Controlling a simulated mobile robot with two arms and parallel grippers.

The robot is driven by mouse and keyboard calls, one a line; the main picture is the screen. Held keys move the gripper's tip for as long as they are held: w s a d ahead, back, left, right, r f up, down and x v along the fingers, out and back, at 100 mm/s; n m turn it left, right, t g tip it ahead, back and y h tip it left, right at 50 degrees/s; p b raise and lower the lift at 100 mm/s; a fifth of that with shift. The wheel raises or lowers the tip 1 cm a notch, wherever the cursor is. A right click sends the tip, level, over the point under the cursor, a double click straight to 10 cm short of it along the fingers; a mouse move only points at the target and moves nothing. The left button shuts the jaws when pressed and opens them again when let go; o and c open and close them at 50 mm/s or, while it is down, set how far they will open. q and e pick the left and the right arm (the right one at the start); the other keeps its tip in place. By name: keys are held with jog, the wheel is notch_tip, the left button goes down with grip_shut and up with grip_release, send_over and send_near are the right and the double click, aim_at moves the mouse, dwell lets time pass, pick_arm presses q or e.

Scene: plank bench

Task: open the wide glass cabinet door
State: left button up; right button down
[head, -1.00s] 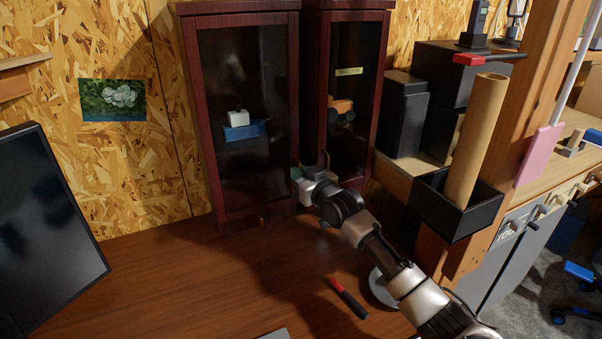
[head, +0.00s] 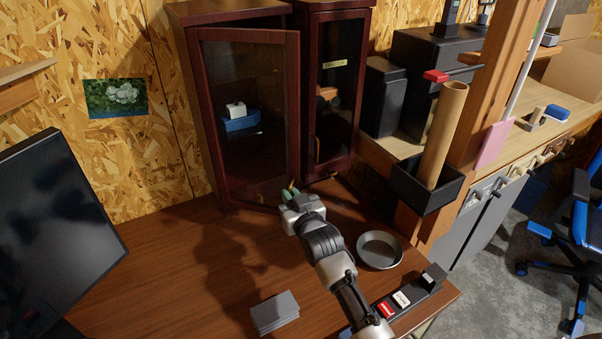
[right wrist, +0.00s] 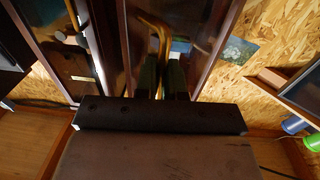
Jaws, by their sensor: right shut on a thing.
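The wide glass cabinet (head: 222,10) stands against the chipboard wall, with a dark red wood frame. Its glass door (head: 248,165) stands partly open, its right edge swung out from the cabinet front. My right gripper (head: 290,193) is at the lower right edge of the door, shut on the door's brass handle. In the right wrist view, the handle (right wrist: 155,32) runs down between the green-tipped fingers (right wrist: 162,78). A blue and white toy boat (head: 240,122) shows through the glass. My left gripper is not in view.
A narrow glass cabinet (head: 340,85) stands close on the right, its door shut. A round metal dish (head: 380,250) and a grey stack (head: 275,312) lie on the bench. A monitor (head: 55,235) stands at left. The bench before the wide cabinet is mostly clear.

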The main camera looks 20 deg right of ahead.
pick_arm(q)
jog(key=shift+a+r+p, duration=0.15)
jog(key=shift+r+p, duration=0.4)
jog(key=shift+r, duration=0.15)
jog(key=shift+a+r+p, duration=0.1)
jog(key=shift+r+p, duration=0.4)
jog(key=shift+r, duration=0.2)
pick_arm(e)
jog(key=s+a, duration=0.3)
jog(key=a, duration=0.2)
jog(key=shift+s, duration=0.4)
jog(key=c, duration=1.3)
grip_release()
jog(key=shift+o, duration=0.2)
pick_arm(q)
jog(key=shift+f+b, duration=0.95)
pick_arm(e)
jog(key=s, duration=1)
jog(key=shift+s+d, duration=0.35)
